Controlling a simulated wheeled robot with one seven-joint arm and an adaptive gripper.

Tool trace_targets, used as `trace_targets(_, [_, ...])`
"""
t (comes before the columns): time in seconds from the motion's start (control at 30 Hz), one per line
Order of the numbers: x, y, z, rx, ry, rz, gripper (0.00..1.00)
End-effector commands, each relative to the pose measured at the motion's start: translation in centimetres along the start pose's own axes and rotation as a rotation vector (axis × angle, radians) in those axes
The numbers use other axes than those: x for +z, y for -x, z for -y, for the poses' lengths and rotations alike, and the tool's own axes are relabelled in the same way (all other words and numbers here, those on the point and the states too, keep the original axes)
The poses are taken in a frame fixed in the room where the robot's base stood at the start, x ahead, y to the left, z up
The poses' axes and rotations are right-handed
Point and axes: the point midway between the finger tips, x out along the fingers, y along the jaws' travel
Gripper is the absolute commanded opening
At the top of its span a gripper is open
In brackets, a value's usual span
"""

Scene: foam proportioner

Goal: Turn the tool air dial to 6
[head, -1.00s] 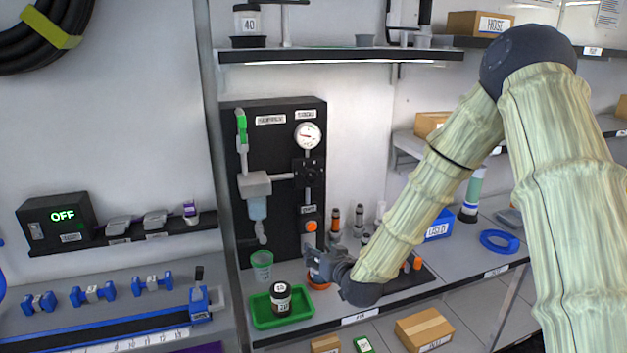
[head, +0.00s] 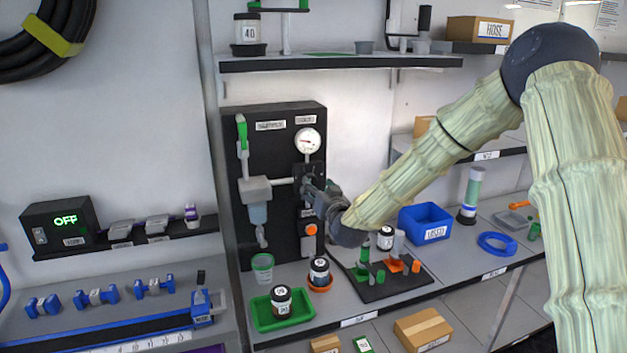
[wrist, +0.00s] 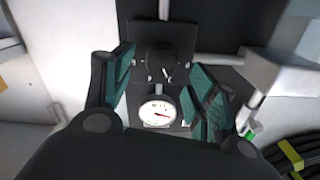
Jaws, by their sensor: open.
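The tool air dial (wrist: 154,66) is a round black knob on a dark plate in the wrist view, with small light marks around it that are too small to read. My gripper (wrist: 160,85) is open, with one teal-padded finger on each side of the dial in the picture. I see no contact with the knob. In the head view my gripper (head: 318,190) is at the black panel (head: 275,140), below the gauge, and hides the dial. The white round gauge (head: 307,141) has a needle; it also shows in the wrist view (wrist: 158,112).
A grey block with a green-handled lever (head: 242,135) is left of the dial, joined by a pale pipe. An orange button (head: 311,230) is below. A green tray (head: 262,316) with a jar and a black stand (head: 385,285) occupy the bench. A shelf (head: 340,62) hangs above.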

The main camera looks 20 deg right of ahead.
Motion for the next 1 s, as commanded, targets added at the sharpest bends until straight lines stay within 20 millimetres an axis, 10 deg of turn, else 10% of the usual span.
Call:
trace_targets(0.7, [0.1,-3.8,0.0,0.0,0.0,0.0,0.58])
trace_targets(1.0, [0.0,-3.7,0.0,0.0,0.0,0.0,0.12])
